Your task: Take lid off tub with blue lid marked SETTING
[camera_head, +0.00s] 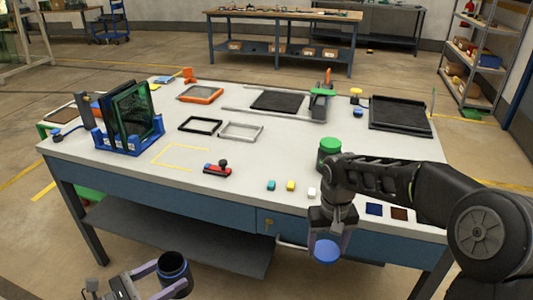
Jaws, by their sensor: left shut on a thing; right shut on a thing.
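An open dark tub (174,264) with a bluish rim is at the bottom left, in front of the table. My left gripper (172,279) is shut on it, with one finger on each side. The blue lid (327,251) is at the lower middle, off the tub and well to its right. My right gripper (328,238) points down and is shut on this lid, in front of the table's edge. No SETTING marking can be read, and the tub's inside looks dark.
A tub with a green lid (330,145) stands on the white table (250,165) just behind my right gripper. Small coloured blocks (290,186) lie left of it. A blue rack with dark panels (128,120) stands at the left. Frames and trays lie farther back.

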